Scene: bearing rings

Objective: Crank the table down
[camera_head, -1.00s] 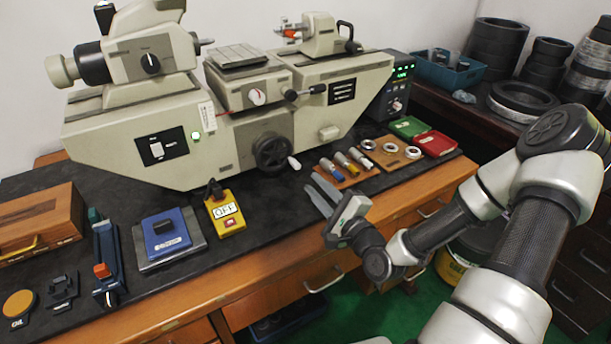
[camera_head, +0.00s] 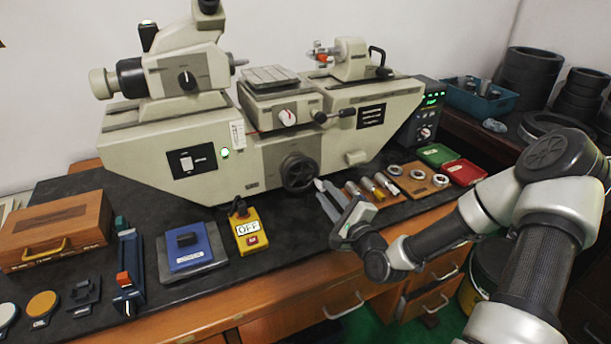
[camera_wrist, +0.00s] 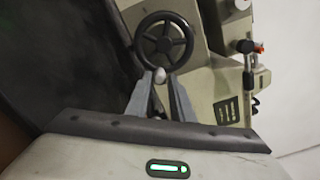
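The grey measuring machine carries a small flat ribbed table (camera_head: 270,76) on its middle block. Below it is a black spoked handwheel (camera_head: 299,172), the crank, on the machine's front. The handwheel also shows at the top of the wrist view (camera_wrist: 164,40), with a pale crank knob (camera_wrist: 160,75) at its lower rim. My gripper (camera_head: 325,192) is just right of and in front of the handwheel. Its two grey fingers (camera_wrist: 160,82) are apart, with the knob at the gap between their tips. I cannot tell whether they touch it. In the head view the knob is mostly hidden by the fingers.
Right of my gripper lie several small metal cylinders (camera_head: 372,188) and rings on a wooden board (camera_head: 418,180). A yellow box marked OFF (camera_head: 248,232) stands to the left. The dark bench top between is clear.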

